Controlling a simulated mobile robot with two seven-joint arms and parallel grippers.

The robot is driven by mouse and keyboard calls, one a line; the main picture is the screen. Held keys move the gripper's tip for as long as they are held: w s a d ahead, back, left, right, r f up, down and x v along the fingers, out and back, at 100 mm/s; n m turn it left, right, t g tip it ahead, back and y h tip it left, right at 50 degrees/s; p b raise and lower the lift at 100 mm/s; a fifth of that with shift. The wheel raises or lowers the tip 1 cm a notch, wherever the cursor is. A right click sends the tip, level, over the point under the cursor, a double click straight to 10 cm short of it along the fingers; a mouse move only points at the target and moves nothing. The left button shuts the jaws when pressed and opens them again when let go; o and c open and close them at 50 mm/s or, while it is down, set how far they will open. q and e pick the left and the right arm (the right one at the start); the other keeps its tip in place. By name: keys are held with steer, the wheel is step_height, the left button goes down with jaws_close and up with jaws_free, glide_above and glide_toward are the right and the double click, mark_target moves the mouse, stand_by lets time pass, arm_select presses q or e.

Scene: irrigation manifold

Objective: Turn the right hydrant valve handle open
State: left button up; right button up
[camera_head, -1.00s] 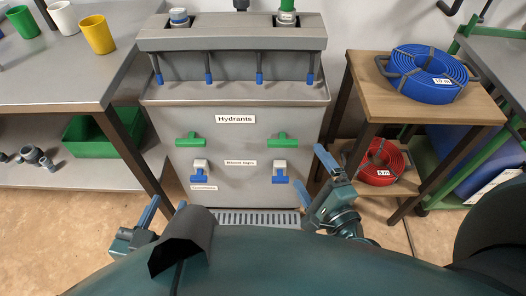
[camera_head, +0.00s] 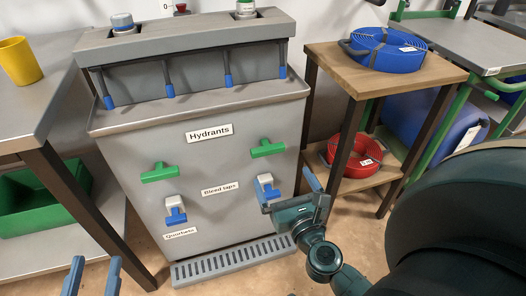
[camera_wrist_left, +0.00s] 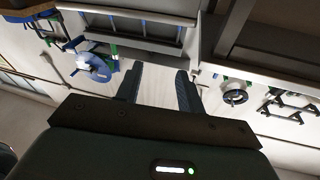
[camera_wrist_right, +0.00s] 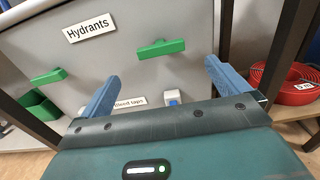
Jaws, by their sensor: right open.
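The right hydrant valve handle (camera_head: 268,148) is a green T-bar on the upper right of the grey cabinet front (camera_head: 222,160). It lies nearly level with a slight tilt. In the right wrist view this green handle (camera_wrist_right: 160,49) is ahead of and between the fingers. My right gripper (camera_head: 290,190) is open and empty, below the handle, in front of the right bleed tap, apart from the handle. The left green handle (camera_head: 160,173) sits at the same height further left. My left gripper (camera_head: 95,262) is open and empty at the lower left, away from the cabinet.
Blue-and-white bleed taps (camera_head: 176,213) sit below the green handles. A grated drain (camera_head: 232,262) juts out at the cabinet's foot. A wooden stand (camera_head: 440,72) with blue and red hose coils is close on the right. A grey bench (camera_head: 45,105) stands on the left.

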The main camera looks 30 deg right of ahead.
mark_target(269, 151)
steer(key=x, duration=1.2)
steer(key=shift+r+p, duration=0.1)
steer(key=shift+p, duration=0.2)
steer(key=shift+c, duration=0.6)
steer(key=c, duration=0.8)
